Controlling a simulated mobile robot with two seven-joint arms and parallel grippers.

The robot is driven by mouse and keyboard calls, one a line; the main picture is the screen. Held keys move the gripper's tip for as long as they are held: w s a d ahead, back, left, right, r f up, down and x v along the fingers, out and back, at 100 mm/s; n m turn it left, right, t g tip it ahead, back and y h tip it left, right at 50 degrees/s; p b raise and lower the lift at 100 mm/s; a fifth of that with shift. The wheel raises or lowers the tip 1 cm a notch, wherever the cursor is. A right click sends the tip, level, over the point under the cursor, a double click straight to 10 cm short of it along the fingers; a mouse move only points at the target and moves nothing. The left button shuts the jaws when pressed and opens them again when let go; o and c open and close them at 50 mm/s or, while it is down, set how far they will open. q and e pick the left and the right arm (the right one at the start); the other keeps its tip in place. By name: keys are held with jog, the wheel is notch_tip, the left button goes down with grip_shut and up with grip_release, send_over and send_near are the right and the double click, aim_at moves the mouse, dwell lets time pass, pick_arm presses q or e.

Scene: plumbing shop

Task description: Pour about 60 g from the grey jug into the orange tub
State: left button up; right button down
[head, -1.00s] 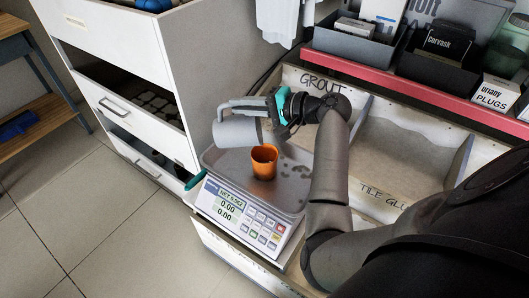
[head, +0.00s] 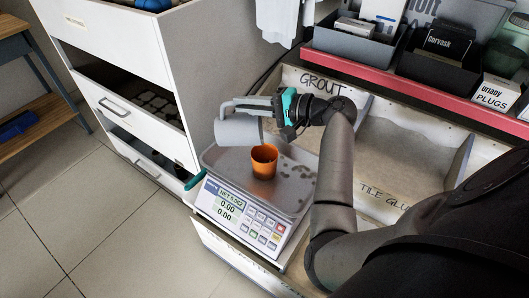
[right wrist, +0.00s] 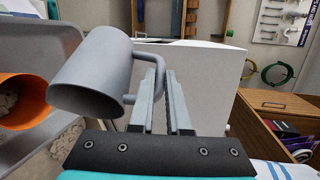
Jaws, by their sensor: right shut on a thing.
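The grey jug (head: 236,131) is tipped well over, its handle uppermost, above and just behind-left of the orange tub (head: 264,162). My right gripper (head: 272,104) is shut on the jug's handle; the right wrist view shows the jug (right wrist: 92,75) and the gripper (right wrist: 160,85) on its handle. The tub stands upright on the scale's metal pan (head: 290,203). In the right wrist view, pale lumpy material shows within the tub's outline (right wrist: 35,116). No falling stream can be made out. My left gripper is not in view.
The scale (head: 240,218) shows a top line that seems to read NET 0.062, with 0.00 below. Grey patches (head: 298,170) mark the pan right of the tub. Wooden bins (head: 405,150) lie right, a white drawer cabinet (head: 135,70) left.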

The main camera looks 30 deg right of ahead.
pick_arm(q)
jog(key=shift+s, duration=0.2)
pick_arm(e)
jog(key=shift+s+d+r+y, duration=0.15)
jog(key=shift+s+d+y, duration=0.05)
jog(key=shift+d+y, duration=0.15)
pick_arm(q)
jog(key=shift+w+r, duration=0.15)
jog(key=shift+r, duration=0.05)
pick_arm(e)
jog(key=shift+s+d+t, duration=0.15)
jog(key=shift+d+t, duration=0.05)
jog(key=shift+t, duration=0.2)
pick_arm(q)
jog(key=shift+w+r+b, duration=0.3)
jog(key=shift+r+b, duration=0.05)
jog(key=shift+b, duration=0.05)
pick_arm(e)
jog(key=shift+s+d+r+m, duration=0.1)
jog(key=shift+s+d+m, duration=0.1)
jog(key=shift+d+m, duration=0.1)
dwell(0.3)
jog(key=shift+s+d+y, duration=0.1)
jog(key=shift+y, duration=0.15)
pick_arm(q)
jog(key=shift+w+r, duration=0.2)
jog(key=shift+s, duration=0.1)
pick_arm(e)
jog(key=shift+d+t, duration=0.1)
jog(key=shift+t, duration=0.2)
